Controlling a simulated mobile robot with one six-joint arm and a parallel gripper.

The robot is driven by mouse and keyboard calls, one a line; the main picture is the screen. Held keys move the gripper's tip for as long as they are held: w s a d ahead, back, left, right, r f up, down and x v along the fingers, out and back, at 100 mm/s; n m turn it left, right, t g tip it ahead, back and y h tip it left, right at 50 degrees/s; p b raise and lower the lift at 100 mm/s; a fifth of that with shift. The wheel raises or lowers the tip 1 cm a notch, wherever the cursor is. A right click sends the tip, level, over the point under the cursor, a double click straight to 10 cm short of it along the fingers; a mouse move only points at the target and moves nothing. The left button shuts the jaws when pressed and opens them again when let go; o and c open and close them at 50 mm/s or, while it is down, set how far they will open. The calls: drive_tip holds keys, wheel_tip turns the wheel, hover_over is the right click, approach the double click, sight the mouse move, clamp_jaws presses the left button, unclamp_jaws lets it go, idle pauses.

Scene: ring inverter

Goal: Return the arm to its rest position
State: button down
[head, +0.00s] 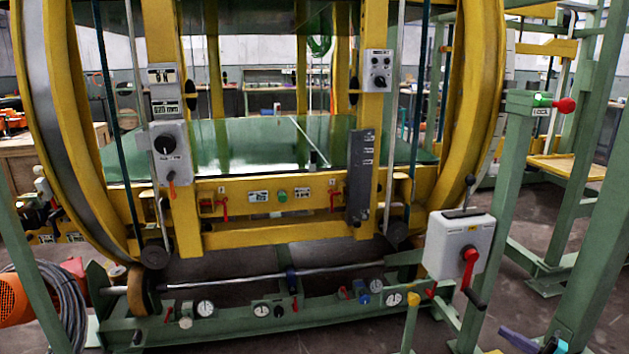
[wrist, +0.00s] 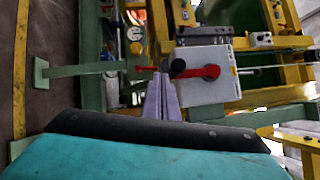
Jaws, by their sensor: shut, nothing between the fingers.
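My gripper (wrist: 161,88) shows in the wrist view as two pale lavender fingers lying together, with nothing between them. Its black and teal body fills the bottom of that view. Beyond the fingertips is a white switch box (wrist: 212,92) with a red handle (wrist: 198,72) ending in a black knob. The tips overlap the box's left edge in the picture; the gap is hard to judge. In the head view, the same white box (head: 447,245) stands at right with its red handle (head: 468,268) hanging down.
The yellow ring frame (head: 65,90) with its green platform (head: 240,145) fills the middle. A grey cable coil (head: 62,295) is at left.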

drive_tip(key=w+a+r+n+g+y+p, duration=0.1)
drive_tip(key=w+a+g+p, duration=0.15)
drive_tip(key=a, duration=0.65)
drive_tip(key=w+a+n+g+y+p, duration=0.1)
drive_tip(key=w+a+y+p, duration=0.2)
drive_tip(key=a, duration=0.5)
drive_tip(key=w+a+r+n+g+p, duration=0.1)
drive_tip(key=w+a+g+p, duration=0.2)
drive_tip(key=a, duration=0.6)
drive_tip(key=s+a+f+n+g+p, duration=0.1)
drive_tip(key=s+a+f+g+p, duration=0.25)
drive_tip(key=a, duration=0.95)
drive_tip(key=s+a+n+g+p, duration=0.1)
drive_tip(key=s+a+g+p, duration=0.35)
drive_tip(key=a, duration=0.85)
drive_tip(key=s+a+f+n+g+h+p, duration=0.2)
drive_tip(key=s+a+g+h+p, duration=0.3)
drive_tip(key=s, duration=0.7)
drive_tip(key=s+a+f+n+g+h+p, duration=0.15)
drive_tip(key=s+a+p, duration=0.35)
drive_tip(key=s, duration=0.8)
drive_tip(key=s+d+n+h, duration=0.3)
drive_tip(key=s+h, duration=0.3)
drive_tip(key=s, duration=0.4)
drive_tip(key=d+n+h, duration=0.1)
drive_tip(key=d+h, duration=0.3)
drive_tip(key=d, duration=0.4)
drive_tip(key=shift+s+d+f, duration=0.3)
drive_tip(key=shift+d+f, duration=0.1)
drive_tip(key=shift+f, duration=0.05)
